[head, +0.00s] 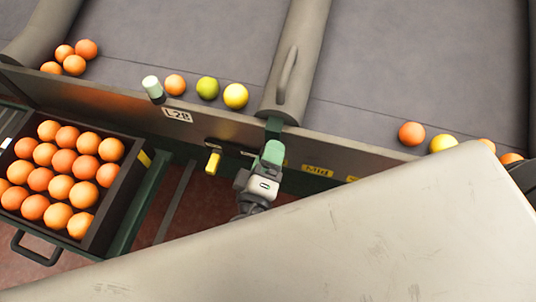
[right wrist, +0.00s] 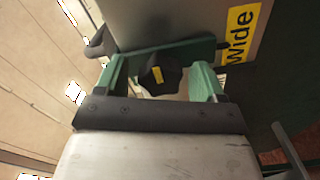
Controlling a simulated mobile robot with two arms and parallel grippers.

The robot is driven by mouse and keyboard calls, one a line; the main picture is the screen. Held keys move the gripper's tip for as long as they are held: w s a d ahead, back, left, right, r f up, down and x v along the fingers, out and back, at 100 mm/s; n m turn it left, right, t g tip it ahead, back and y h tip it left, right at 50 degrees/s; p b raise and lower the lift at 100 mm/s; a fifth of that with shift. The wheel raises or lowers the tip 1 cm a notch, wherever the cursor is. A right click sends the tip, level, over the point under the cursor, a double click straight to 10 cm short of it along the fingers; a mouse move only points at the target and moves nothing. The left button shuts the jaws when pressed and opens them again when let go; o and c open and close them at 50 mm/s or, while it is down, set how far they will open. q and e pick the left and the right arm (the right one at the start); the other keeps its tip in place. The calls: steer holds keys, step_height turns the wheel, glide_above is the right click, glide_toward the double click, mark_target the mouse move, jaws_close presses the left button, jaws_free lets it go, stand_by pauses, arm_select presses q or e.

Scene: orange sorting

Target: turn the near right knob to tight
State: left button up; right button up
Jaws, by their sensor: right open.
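A dark round knob (right wrist: 151,76) with a small yellow mark shows in the right wrist view, mounted on the grey panel (right wrist: 180,22). My right gripper (right wrist: 162,80) is open, with one green finger on each side of the knob. I cannot tell whether the fingers touch it. A yellow label reading "Wide" (right wrist: 240,33) is on the panel beside it. In the head view my right gripper (head: 270,155) is at the front panel (head: 130,107), below the divider, and hides the knob. My left gripper is not in view.
A dark crate (head: 116,200) full of oranges stands at the left. A yellow-gripped lever (head: 212,163) hangs on the panel left of my gripper. A white-topped post (head: 152,87) stands by the label L2B (head: 177,115). Loose fruit lies on the grey lanes behind.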

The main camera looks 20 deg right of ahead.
steer(key=shift+s, duration=0.1)
arm_select(q)
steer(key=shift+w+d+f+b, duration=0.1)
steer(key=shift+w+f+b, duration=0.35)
steer(key=shift+b, duration=0.1)
arm_select(e)
steer(key=v, duration=1)
steer(key=shift+s+a, duration=0.2)
steer(key=shift+a, duration=0.1)
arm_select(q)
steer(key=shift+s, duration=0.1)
arm_select(e)
steer(key=d+f+n+g+y+p, duration=0.2)
steer(key=f+n+g+y, duration=0.15)
steer(key=f, duration=0.95)
steer(key=d+f+n+g+y+p, duration=0.2)
steer(key=f+g+y+p, duration=0.15)
steer(key=f, duration=0.95)
arm_select(q)
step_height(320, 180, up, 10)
steer(key=p, duration=0.4)
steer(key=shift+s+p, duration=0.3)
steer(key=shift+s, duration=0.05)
arm_select(e)
steer(key=s+d+f+m+g+y, duration=0.3)
steer(key=s+d+f+m+g, duration=0.4)
steer(key=s+d+f+m, duration=0.3)
steer(key=s+d+f, duration=0.4)
steer(key=s+d, duration=0.2)
steer(key=s, duration=0.1)
